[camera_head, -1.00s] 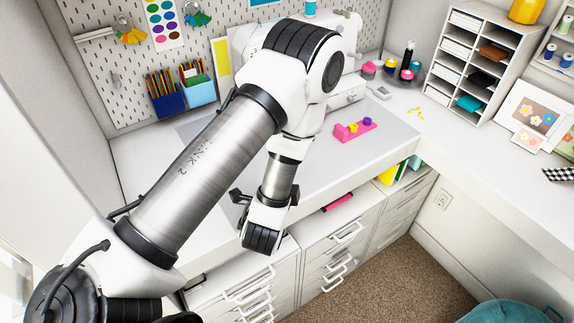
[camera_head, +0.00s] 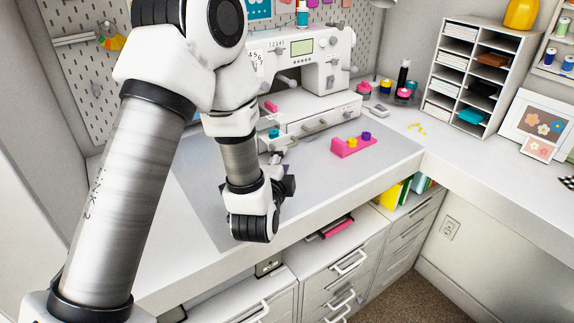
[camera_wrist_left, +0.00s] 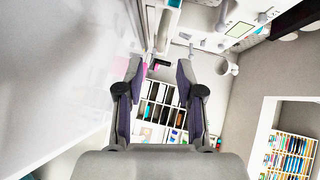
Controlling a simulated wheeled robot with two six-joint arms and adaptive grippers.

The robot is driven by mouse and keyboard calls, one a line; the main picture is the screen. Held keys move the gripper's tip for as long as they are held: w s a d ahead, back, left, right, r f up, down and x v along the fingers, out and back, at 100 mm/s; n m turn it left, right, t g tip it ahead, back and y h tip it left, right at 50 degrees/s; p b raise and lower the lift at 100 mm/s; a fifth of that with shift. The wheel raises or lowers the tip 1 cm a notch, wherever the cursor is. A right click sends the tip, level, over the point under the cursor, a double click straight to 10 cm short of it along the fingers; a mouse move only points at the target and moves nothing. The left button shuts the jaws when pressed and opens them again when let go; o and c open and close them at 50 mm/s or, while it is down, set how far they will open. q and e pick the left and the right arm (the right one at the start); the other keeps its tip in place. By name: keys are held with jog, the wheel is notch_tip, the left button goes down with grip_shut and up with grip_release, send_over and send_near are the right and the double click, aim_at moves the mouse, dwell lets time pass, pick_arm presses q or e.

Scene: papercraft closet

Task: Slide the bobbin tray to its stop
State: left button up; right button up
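A white sewing machine (camera_head: 305,60) stands on the desk. Its base has a low drawer-like front (camera_head: 318,124) with small handles, which may be the bobbin tray; how far out it is I cannot tell. A teal bobbin (camera_head: 273,133) shows at its left end. A pink holder (camera_head: 352,146) with a yellow and a purple bobbin lies on the grey mat. My left gripper (camera_head: 277,157) is over the mat, in front of the machine's left end, partly hidden by its wrist. In the left wrist view its fingers (camera_wrist_left: 156,72) are spread, with nothing seen between them. My right gripper is out of view.
A white shelf unit (camera_head: 473,62) and several thread spools stand behind and right. The grey mat (camera_head: 385,150) is clear around the pink holder. My left arm covers the left of the head view.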

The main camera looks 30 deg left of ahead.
aim_at(280, 140)
pick_arm(q)
jog(key=p+x, duration=0.1)
jog(key=x, duration=0.5)
jog(key=shift+a, duration=0.2)
jog(key=shift+w+a+f, duration=0.1)
jog(key=shift+w, duration=0.45)
grip_shut()
jog(key=shift+s+p, duration=0.1)
jog(key=shift+p, duration=0.25)
